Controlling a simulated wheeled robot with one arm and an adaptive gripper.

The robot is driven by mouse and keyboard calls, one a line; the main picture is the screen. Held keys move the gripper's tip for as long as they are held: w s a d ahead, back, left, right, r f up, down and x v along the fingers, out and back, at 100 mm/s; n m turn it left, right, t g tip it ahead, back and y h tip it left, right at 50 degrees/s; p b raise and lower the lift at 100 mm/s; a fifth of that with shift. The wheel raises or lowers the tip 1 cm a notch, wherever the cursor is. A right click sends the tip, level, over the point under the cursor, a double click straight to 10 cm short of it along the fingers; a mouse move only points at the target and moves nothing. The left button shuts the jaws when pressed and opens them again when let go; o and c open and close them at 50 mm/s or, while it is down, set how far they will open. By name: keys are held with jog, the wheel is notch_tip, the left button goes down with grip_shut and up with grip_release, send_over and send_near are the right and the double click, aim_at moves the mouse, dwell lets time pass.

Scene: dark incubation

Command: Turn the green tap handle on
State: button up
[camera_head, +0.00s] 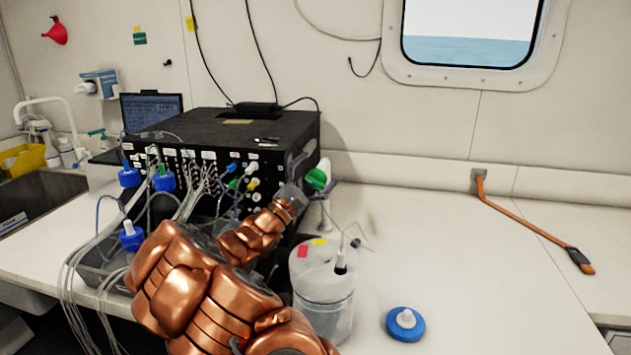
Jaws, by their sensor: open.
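A green and white tap handle (317,177) shows at the right side of the black equipment box, above the white counter. My copper-coloured arm reaches up from the bottom, and my gripper (307,178) is at its end, close beside the green handle. The gripper is open. Its fingers are small and partly lost against the dark box, so I cannot tell whether they touch the handle. Part of the tap below the handle is hidden.
The black box (235,125) carries tubes and coloured connectors. A clear container (322,300) stands in front of the tap, with a blue disc (405,323) to its right. An orange strap (530,228) lies at the right. The counter between is mostly clear.

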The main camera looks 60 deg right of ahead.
aim_at(314, 179)
jog(key=r, duration=0.7)
jog(key=shift+w+a+r, duration=0.15)
jog(key=shift+w+a, duration=0.1)
